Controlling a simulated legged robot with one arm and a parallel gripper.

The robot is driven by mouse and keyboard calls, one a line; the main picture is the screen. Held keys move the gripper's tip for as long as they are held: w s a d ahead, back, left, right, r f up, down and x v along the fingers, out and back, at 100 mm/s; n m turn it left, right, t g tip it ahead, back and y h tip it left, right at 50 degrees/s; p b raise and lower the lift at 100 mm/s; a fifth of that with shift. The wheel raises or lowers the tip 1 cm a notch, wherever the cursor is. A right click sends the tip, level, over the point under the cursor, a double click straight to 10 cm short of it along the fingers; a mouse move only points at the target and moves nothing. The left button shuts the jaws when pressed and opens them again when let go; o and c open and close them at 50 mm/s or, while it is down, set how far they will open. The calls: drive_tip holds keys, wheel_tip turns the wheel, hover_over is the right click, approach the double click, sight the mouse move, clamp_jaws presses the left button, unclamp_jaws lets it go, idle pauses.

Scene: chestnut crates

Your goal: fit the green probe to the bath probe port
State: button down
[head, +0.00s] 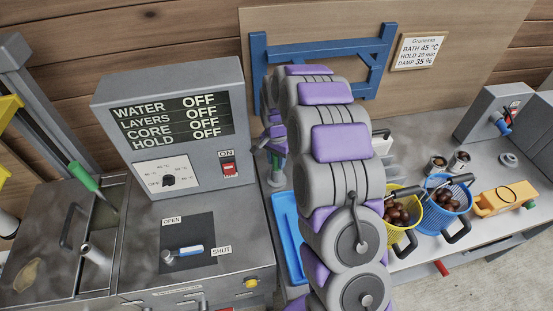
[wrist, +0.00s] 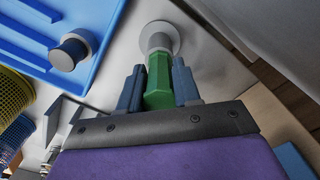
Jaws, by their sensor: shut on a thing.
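My gripper (wrist: 159,88) is shut on a green hexagonal body (wrist: 159,75), with one blue finger on each side; I take it for the green probe. Its far end meets a pale round piece (wrist: 158,36); I cannot tell whether it rests in it. In the head view the green body (head: 277,166) shows small, left of my arm, above a grey stand, and my arm hides part of it. Another green handle with a metal tip (head: 85,176) slants over the steel bath at far left. A short metal tube (head: 95,255) stands there; I cannot tell if it is the port.
A grey control box (head: 170,125) reads OFF on every line. A lever (head: 185,251) lies between OPEN and SHUT marks. A blue tray (head: 285,220) lies near my arm. Yellow (head: 403,238) and blue (head: 433,220) baskets of chestnuts and an orange tool (head: 505,198) stand right.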

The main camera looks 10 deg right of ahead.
drive_tip(key=shift+r+p, duration=0.35)
drive_tip(key=shift+r, duration=0.25)
idle(0.3)
drive_tip(key=c, duration=1.4)
unclamp_jaws()
clamp_jaws()
drive_tip(key=shift+r+p, duration=1.4)
drive_tip(key=shift+r, duration=1.8)
